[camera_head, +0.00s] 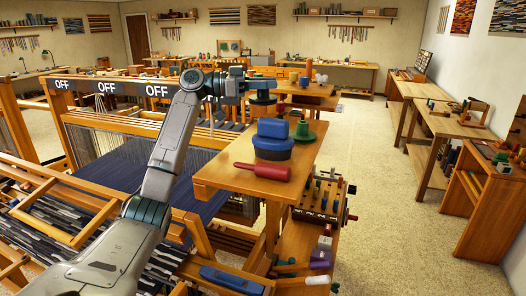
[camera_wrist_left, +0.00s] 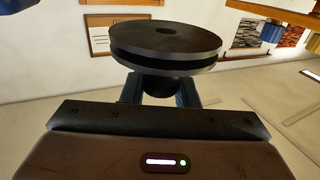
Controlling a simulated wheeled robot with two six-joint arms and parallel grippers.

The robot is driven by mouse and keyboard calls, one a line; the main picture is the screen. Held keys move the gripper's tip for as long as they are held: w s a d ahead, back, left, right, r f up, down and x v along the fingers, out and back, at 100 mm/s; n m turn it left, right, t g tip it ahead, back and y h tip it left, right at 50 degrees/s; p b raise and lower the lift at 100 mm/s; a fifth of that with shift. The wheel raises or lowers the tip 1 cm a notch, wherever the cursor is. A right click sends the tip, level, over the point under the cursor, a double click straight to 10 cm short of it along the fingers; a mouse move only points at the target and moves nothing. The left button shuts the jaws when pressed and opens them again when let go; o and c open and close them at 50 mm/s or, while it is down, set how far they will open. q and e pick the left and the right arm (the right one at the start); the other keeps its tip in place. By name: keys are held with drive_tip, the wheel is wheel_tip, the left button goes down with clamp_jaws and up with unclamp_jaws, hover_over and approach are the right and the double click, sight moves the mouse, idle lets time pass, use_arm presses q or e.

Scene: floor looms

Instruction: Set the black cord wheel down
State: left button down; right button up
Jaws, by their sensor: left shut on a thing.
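The black cord wheel (camera_head: 262,99) is a dark round disc with a groove around its rim. My left gripper (camera_head: 262,84) is shut on it and holds it in the air by its narrow hub, near the back left of the wooden bench top (camera_head: 225,178). The wheel also shows in the left wrist view (camera_wrist_left: 165,42), with the dark blue fingers around the hub below the disc. My right gripper is not in view.
On the bench top stand a blue lidded object (camera_head: 272,142) and a green peg-like piece (camera_head: 302,132); a red handled tool (camera_head: 262,171) lies in front. A loom with blue cloth (camera_head: 125,165) is at left. A peg rack (camera_head: 323,197) sits lower right.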

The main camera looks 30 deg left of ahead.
sight(264, 98)
use_arm(q)
drive_tip(key=f, duration=0.1)
drive_tip(key=f+p, duration=0.1)
drive_tip(key=f, duration=0.2)
drive_tip(key=shift+w+a+p, duration=0.1)
drive_tip(key=shift+a+p, duration=0.2)
drive_tip(key=shift+p, duration=0.1)
drive_tip(key=shift+d+f, duration=0.2)
drive_tip(key=shift+f, duration=0.45)
wheel_tip(264, 98, down, 4)
drive_tip(key=shift+a+f+p, duration=0.15)
drive_tip(key=shift+f+p, duration=0.1)
drive_tip(key=shift+p, duration=0.95)
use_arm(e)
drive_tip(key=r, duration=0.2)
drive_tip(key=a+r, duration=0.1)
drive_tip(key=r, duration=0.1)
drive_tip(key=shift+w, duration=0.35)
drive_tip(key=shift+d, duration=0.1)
use_arm(q)
drive_tip(key=shift+f+b, duration=0.15)
drive_tip(key=shift+b, duration=0.15)
drive_tip(key=c, duration=1.1)
unclamp_jaws()
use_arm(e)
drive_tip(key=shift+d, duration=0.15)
